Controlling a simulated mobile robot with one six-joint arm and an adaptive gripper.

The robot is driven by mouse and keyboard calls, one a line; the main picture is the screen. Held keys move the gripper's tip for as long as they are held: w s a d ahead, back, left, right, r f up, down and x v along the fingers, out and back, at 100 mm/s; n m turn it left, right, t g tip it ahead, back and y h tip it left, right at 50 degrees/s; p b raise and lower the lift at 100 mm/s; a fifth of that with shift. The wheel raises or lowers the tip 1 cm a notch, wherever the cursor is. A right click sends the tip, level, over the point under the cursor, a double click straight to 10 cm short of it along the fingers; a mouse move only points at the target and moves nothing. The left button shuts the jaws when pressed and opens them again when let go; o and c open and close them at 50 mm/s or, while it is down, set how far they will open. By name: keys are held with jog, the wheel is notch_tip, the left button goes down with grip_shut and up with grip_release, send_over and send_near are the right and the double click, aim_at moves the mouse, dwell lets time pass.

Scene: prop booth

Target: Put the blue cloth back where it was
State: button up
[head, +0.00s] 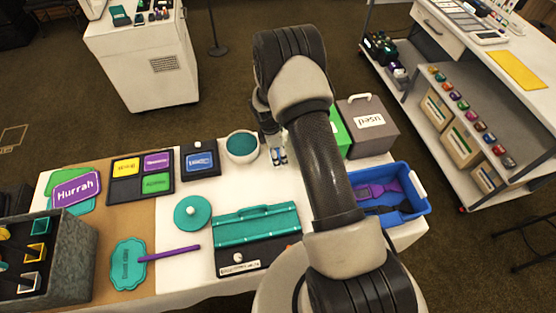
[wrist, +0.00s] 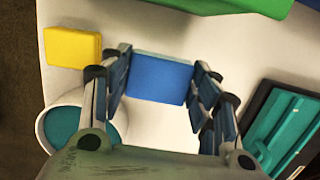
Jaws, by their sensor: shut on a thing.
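The blue cloth (wrist: 160,77) looks like a folded flat block and sits between the two fingers of my gripper (wrist: 160,88) in the wrist view. My gripper is shut on it, above the white tabletop. Whether the cloth touches the table is unclear. In the head view my gripper (head: 279,156) is just right of the white bowl with a teal inside (head: 242,147), and the cloth is too small there to make out clearly. A yellow folded block (wrist: 73,47) lies left of the cloth in the wrist view.
The teal toolbox (head: 257,228) is in front of my gripper. A green box (head: 338,132) and a grey "used" box (head: 366,125) stand to the right, with a blue bin (head: 415,207) of purple and blue things nearer. Dark sign trays (head: 199,162) lie left of the bowl.

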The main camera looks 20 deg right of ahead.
jog(key=shift+f+b, duration=0.4)
jog(key=shift+f, duration=1.55)
jog(key=shift+f, duration=0.1)
jog(key=shift+f, duration=0.15)
jog(key=o, duration=1.1)
jog(key=shift+r, duration=0.2)
